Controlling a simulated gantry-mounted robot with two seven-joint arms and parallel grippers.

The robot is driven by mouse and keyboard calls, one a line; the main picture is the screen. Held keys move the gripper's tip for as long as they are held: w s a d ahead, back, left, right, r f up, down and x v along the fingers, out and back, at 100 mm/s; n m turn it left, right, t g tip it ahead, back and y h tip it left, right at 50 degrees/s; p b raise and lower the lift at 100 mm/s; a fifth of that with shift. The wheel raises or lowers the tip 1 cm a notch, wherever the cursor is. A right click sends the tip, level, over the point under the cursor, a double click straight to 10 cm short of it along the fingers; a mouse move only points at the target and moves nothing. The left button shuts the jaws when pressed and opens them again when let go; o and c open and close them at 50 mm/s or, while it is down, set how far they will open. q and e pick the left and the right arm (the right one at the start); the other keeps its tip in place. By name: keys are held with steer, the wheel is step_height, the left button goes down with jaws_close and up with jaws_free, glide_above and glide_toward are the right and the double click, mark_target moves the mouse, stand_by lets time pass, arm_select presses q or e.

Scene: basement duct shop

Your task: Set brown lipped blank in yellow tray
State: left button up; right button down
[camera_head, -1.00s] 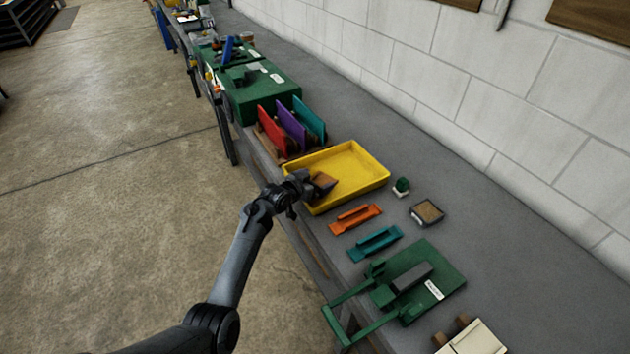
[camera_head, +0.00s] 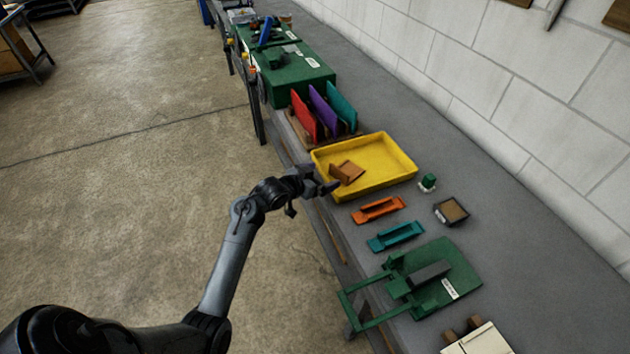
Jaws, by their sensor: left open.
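The brown lipped blank (camera_head: 347,172) lies inside the yellow tray (camera_head: 392,151), near the tray's left side. It rests at a slight angle to the tray's walls. My left gripper (camera_head: 328,188) is open and empty, just outside the tray's near left rim and apart from the blank. Its fingertips are small and dark in the head view. My right gripper is not in view.
An orange piece (camera_head: 378,210) and a teal piece (camera_head: 396,236) lie in front of the tray. A green fixture (camera_head: 437,280) stands nearer. Red (camera_head: 304,117), purple (camera_head: 326,111) and teal (camera_head: 343,105) panels stand in a rack behind. A small bin (camera_head: 451,211) sits right.

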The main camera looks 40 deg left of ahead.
arm_select(q)
steer(key=s+d+f+g, duration=0.2)
steer(key=s+d, duration=0.5)
steer(key=s, duration=0.4)
steer(key=s+d+f+m+g, duration=0.1)
steer(key=s+d+g, duration=0.3)
steer(key=s+d, duration=0.4)
steer(key=s+d+f+m+g, duration=0.1)
steer(key=s+d+f+g, duration=0.2)
steer(key=s+d, duration=0.5)
steer(key=s+g, duration=0.1)
steer(key=s, duration=0.6)
steer(key=shift+f, duration=0.25)
step_height(320, 180, up, 27)
steer(key=p, duration=2.7)
